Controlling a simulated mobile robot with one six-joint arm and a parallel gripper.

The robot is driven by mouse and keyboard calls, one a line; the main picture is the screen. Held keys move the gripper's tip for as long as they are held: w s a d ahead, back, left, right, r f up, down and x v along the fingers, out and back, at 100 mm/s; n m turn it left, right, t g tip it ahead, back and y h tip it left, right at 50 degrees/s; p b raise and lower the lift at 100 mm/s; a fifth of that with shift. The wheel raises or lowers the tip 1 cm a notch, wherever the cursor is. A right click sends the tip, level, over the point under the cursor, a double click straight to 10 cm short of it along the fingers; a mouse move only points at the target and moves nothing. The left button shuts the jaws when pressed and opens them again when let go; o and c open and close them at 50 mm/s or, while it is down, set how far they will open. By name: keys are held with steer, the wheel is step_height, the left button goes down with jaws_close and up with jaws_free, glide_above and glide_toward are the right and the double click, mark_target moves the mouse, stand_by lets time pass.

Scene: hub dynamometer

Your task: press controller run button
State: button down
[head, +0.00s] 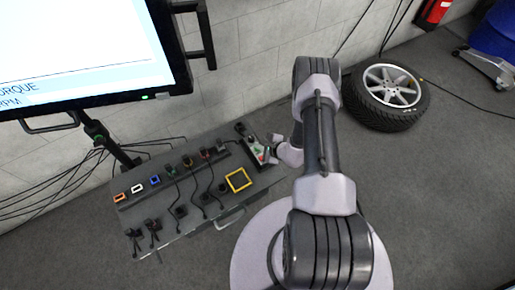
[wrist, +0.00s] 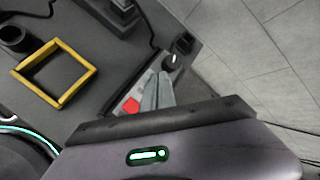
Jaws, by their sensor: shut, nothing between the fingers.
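The controller (head: 252,148) is a small box with a pale panel at the right back corner of the table in the head view. My gripper (head: 270,148) is at the controller's right side in the head view. In the wrist view my gripper (wrist: 158,78) has its grey fingers together and empty, over the panel between the red button and the knob. The fingers hide part of the panel, and I cannot tell whether they touch it. No run button is clearly visible.
A yellow square frame (head: 238,181) lies on the table (head: 190,222) near the controller. Several small coloured connectors and cables lie further left. A large monitor (head: 85,50) stands at the upper left. A wheel (head: 390,97) lies on the floor to the right.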

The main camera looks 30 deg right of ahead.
steer(key=shift+f+b, duration=0.45)
steer(key=shift+f, duration=0.05)
stand_by(0.3)
steer(key=shift+r, duration=0.15)
steer(key=shift+r+p, duration=0.65)
steer(key=shift+r, duration=0.1)
steer(key=shift+r+p, duration=1.85)
steer(key=shift+r, duration=0.75)
steer(key=shift+f, duration=0.1)
